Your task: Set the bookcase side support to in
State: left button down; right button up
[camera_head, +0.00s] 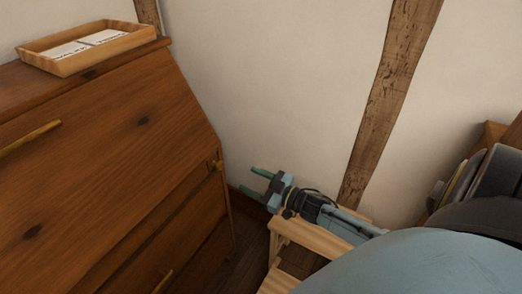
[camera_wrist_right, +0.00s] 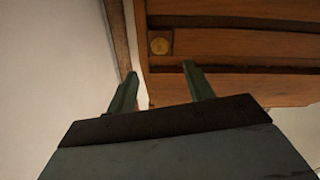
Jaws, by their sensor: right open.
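The wooden bureau-like bookcase (camera_head: 95,150) fills the left of the head view, its sloped front closed. The round knob also shows in the right wrist view (camera_wrist_right: 159,45), just beyond the fingertips. My right gripper (camera_head: 253,180) is open and empty, to the right of the bookcase and apart from the knob. Its two green fingers also show in the wrist view (camera_wrist_right: 160,73). My left gripper is not in view.
A shallow wooden tray (camera_head: 60,65) with white cards stands on top of the bookcase. A light wooden stool or rack (camera_head: 310,238) is under my right arm. The plaster wall (camera_head: 280,80) and a timber post (camera_head: 390,100) are close behind the gripper.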

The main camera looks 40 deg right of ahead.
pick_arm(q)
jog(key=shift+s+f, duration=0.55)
pick_arm(e)
jog(key=shift+v, duration=1.35)
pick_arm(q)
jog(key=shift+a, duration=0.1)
pick_arm(e)
jog(key=s+d+f+m+g+h+p, duration=0.1)
jog(key=s+f+m+g+h+p, duration=0.2)
jog(key=s+f, duration=0.6)
jog(key=s+f+m+g+h, duration=0.1)
jog(key=s+f+g+h, duration=0.35)
jog(key=f, duration=0.95)
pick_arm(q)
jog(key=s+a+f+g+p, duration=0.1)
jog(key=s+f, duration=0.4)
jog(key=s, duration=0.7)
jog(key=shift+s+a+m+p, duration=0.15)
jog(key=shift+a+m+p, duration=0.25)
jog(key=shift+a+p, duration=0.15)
pick_arm(e)
jog(key=s+a+f+g, duration=0.2)
jog(key=s+f+g, duration=0.2)
jog(key=s, duration=0.8)
jog(key=s+a+f+g, duration=0.3)
jog(key=s+f+g, duration=0.1)
jog(key=s, duration=0.8)
jog(key=shift+s+f+n+y, duration=0.3)
jog(key=shift+s+f+y, duration=0.05)
jog(key=shift+f, duration=0.35)
